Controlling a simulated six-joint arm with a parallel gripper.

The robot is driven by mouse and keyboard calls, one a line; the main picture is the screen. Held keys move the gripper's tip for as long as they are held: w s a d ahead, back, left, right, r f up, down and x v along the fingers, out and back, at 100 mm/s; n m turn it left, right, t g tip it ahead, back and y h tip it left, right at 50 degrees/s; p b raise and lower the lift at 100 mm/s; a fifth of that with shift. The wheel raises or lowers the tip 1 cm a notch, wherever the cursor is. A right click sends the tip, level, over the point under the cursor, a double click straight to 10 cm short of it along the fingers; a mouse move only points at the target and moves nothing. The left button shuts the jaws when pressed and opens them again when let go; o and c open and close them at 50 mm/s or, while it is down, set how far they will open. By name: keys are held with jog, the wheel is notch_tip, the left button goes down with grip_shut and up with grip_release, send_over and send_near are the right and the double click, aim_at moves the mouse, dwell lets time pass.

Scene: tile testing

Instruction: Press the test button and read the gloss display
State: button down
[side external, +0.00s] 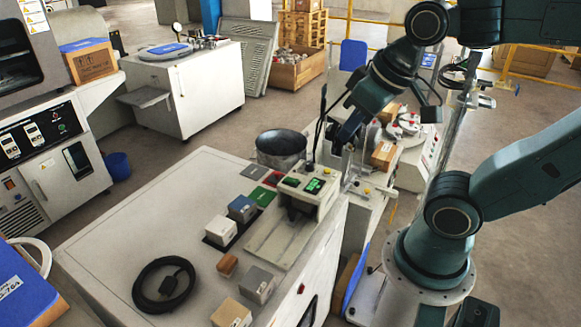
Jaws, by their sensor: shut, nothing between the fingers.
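The gloss tester (325,198) is a pale bench instrument at the right edge of the white cabinet top. Its upper face carries a lit green display (314,186), whose digits are too small to read. A dark green patch (291,182) lies left of the display, and a small yellow spot (306,169) lies behind it. I cannot tell which part is the test button. My gripper (338,148) is shut and empty. It appears above and behind the tester, apart from it in the picture, with its tips small and dark.
Grey, blue and white blocks (242,208), colored tiles (262,195) and a coiled black cable (164,284) lie left of the tester. A metal pot (281,148) stands behind it. The cabinet top (130,225) is clear at left.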

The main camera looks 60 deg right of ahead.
jog(key=w+d+f+m+g+h, duration=0.3)
jog(key=w+d+f+m, duration=0.25)
jog(key=w+d, duration=0.35)
jog(key=m+g+h, duration=0.5)
jog(key=m, duration=0.1)
send_over(327, 172)
notch_tip(327, 172, down, 10)
jog(key=shift+w+r, duration=0.25)
jog(key=shift+w, duration=0.05)
jog(key=shift+a, duration=0.1)
jog(key=shift+f, duration=0.2)
jog(key=shift+f, duration=4.2)
